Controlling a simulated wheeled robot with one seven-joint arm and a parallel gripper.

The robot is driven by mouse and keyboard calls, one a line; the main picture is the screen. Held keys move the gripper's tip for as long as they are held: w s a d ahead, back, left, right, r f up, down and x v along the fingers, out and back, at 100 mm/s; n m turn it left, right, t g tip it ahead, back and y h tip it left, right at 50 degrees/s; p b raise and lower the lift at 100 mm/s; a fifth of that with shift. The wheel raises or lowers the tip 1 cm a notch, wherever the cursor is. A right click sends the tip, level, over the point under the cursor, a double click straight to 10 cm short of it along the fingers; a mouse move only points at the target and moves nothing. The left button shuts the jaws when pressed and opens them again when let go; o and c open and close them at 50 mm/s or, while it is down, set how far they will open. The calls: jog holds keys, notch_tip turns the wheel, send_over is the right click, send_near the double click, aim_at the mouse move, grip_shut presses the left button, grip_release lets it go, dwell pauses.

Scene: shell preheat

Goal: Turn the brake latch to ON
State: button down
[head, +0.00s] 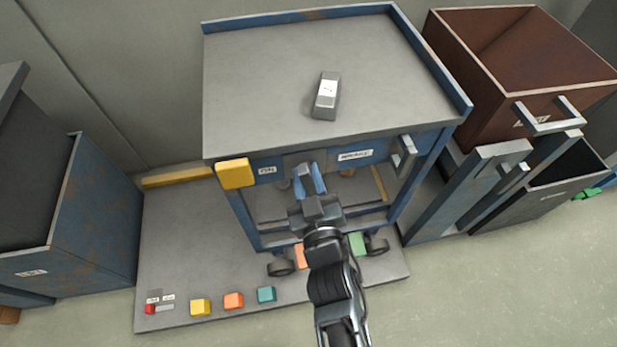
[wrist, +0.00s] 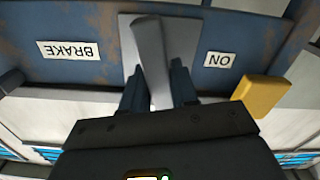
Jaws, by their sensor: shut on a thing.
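The brake latch (wrist: 152,55) is a grey lever on a light plate on the blue cart's front rail. It stands nearly in line with my gripper and tilts slightly in the wrist view. The ON label (wrist: 219,60) is right of the latch and the BRAKE label (wrist: 68,50) is left of it; both read upside down in the wrist view. My gripper (wrist: 160,88) is shut on the latch, one dark finger on each side. In the head view, my gripper (head: 309,180) reaches the rail under the cart top, where it mostly hides the latch.
The cart top (head: 260,70) carries a grey block (head: 327,95). A yellow block (head: 235,173) sits at the cart's front left corner. Several coloured blocks, including a teal one (head: 266,294), line the platform's front. Bins stand left (head: 80,220) and right (head: 520,60).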

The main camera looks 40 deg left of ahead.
jog(key=n, duration=0.2)
jog(key=n+b, duration=0.1)
jog(key=shift+s+f+n, duration=0.1)
jog(key=shift+f+n, duration=0.1)
jog(key=shift+n, duration=0.2)
jog(key=n, duration=0.1)
jog(key=n+b, duration=0.1)
jog(key=n, duration=0.1)
jog(key=shift+s+a+f+n, duration=0.1)
jog(key=shift+s+a+n, duration=0.05)
jog(key=shift+n, duration=0.15)
jog(key=n+b, duration=0.1)
jog(key=n, duration=0.2)
jog(key=shift+f+n, duration=0.15)
jog(key=shift+n, duration=0.15)
jog(key=shift+f+n+b, duration=0.15)
jog(key=shift+n+b, duration=0.15)
jog(key=shift+n, duration=1.7)
jog(key=shift+s, duration=0.1)
jog(key=c, duration=1)
grip_release()
jog(key=shift+o, duration=0.2)
jog(key=p+v, duration=0.2)
jog(key=v, duration=0.5)
jog(key=shift+s+d, duration=0.2)
jog(key=shift+d, duration=0.05)
